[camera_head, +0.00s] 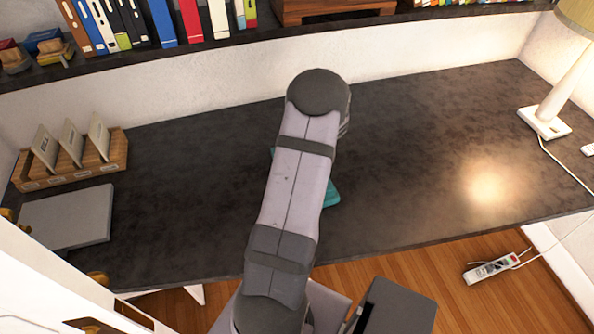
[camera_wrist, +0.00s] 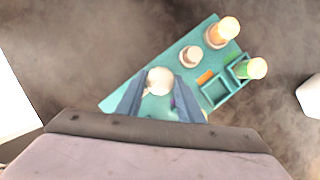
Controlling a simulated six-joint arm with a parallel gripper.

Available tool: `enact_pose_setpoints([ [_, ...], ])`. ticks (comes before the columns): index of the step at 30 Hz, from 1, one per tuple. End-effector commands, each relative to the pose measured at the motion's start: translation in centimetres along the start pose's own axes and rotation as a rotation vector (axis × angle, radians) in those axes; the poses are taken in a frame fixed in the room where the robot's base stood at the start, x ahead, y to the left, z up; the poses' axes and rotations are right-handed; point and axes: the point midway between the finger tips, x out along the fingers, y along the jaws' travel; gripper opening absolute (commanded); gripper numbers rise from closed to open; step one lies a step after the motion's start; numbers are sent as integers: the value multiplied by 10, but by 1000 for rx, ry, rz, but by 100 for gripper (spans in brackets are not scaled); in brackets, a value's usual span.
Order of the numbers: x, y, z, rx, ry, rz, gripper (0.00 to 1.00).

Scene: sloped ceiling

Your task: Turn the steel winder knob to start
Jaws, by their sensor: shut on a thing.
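A teal board (camera_wrist: 125,92) lies on the dark desk, set at a slant in the wrist view. A round, pale, shiny knob (camera_wrist: 158,77), which looks like the steel winder knob, is near its middle. My gripper (camera_wrist: 158,90) is over the board with its two blue-grey fingers on either side of the knob, shut on it. The knob's lower part and any mark on it cannot be made out. In the head view my arm covers most of the board, and only a teal edge (camera_head: 331,195) shows; the gripper and knob are hidden there.
A wooden card holder (camera_head: 75,163), a grey flat slab (camera_head: 68,217) and a lamp (camera_head: 545,122) stand apart.

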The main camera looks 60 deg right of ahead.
Motion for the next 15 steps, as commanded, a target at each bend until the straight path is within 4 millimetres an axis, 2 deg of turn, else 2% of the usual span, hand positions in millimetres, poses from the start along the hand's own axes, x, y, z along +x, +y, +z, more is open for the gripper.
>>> enact_pose_setpoints([
  [8,0,0,0,4,-1,-1,11],
  [9,0,0,0,3,-1,-1,43],
  [10,0,0,0,3,-1,-1,50],
  [15,0,0,0,2,-1,0,52],
])
